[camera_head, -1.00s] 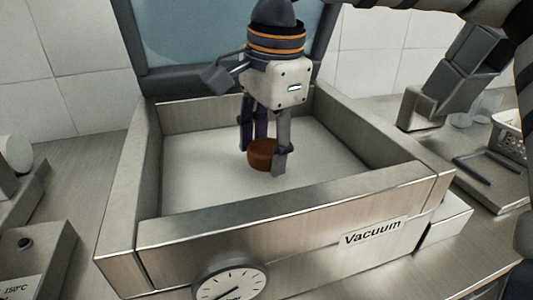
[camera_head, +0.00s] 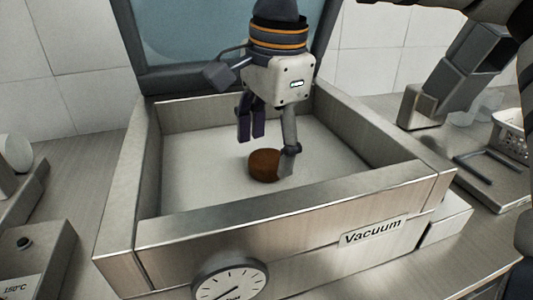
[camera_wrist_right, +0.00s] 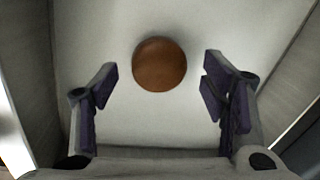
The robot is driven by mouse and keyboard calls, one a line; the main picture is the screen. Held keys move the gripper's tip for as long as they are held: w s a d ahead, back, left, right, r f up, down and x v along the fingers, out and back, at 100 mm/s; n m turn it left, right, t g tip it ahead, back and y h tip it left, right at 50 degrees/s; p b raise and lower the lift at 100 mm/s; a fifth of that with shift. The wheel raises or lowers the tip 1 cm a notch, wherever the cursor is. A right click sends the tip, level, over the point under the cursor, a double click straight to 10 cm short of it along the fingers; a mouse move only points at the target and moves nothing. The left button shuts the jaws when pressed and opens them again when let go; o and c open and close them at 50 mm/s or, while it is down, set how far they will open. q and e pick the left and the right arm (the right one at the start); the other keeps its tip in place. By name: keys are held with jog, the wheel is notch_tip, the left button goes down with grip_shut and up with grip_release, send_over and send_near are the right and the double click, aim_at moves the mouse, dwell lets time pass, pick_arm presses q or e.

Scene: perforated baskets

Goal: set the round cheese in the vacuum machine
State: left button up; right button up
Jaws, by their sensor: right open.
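The round cheese (camera_head: 264,165) is a small reddish-brown disc lying flat on the pale floor inside the vacuum machine (camera_head: 300,222). The machine is a steel box labelled "Vacuum", with its lid raised at the back. My right gripper (camera_head: 270,140) is inside the box, open, just above and behind the cheese. In the right wrist view the cheese (camera_wrist_right: 159,64) lies beyond and between the spread fingertips (camera_wrist_right: 160,78), touching neither. My left gripper is not in view.
The steel walls of the box stand around the gripper on all sides. A dial (camera_head: 230,281) is on the front. A white perforated basket (camera_head: 510,133) and a steel device (camera_head: 490,180) stand at the right. Another appliance (camera_head: 38,255) stands at the left.

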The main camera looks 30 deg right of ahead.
aim_at(273, 163)
notch_tip(273, 163, up, 10)
jog(key=s, duration=0.1)
jog(key=shift+s, duration=0.25)
jog(key=shift+f, duration=0.1)
